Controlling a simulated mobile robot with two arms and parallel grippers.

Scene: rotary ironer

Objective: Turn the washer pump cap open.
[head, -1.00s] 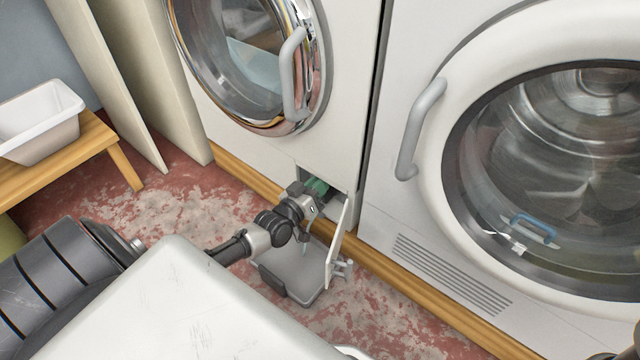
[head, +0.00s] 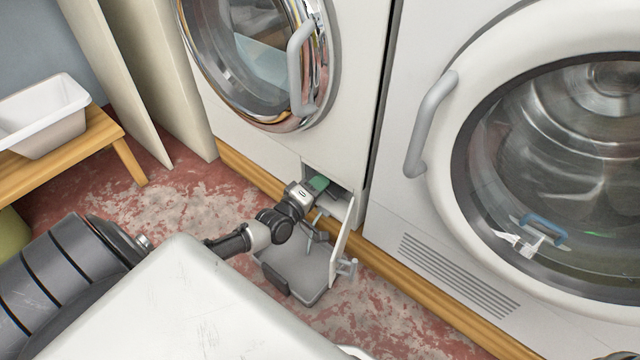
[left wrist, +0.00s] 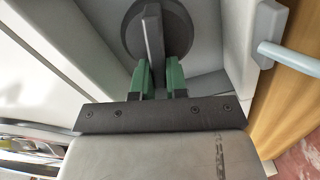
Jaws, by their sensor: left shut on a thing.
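The washer (head: 260,150) stands at the back with its small low flap (head: 341,238) swung open. The dark round pump cap (left wrist: 181,30) sits in the recess behind the flap, seen in the left wrist view. A raised grip bar (left wrist: 153,42) crosses the cap and stands nearly upright in that view. My left gripper (head: 319,183) reaches into the recess. Its green fingers, also in the left wrist view (left wrist: 159,76), are shut on the cap's bar from both sides. In the head view the cap is hidden. My right gripper is not in view.
A grey tray (head: 300,265) lies on the floor below the recess, under my left wrist. A second machine (head: 385,215) with a large round door stands close on the right. A wooden bench (head: 85,140) with a white basin (head: 45,115) is at the left.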

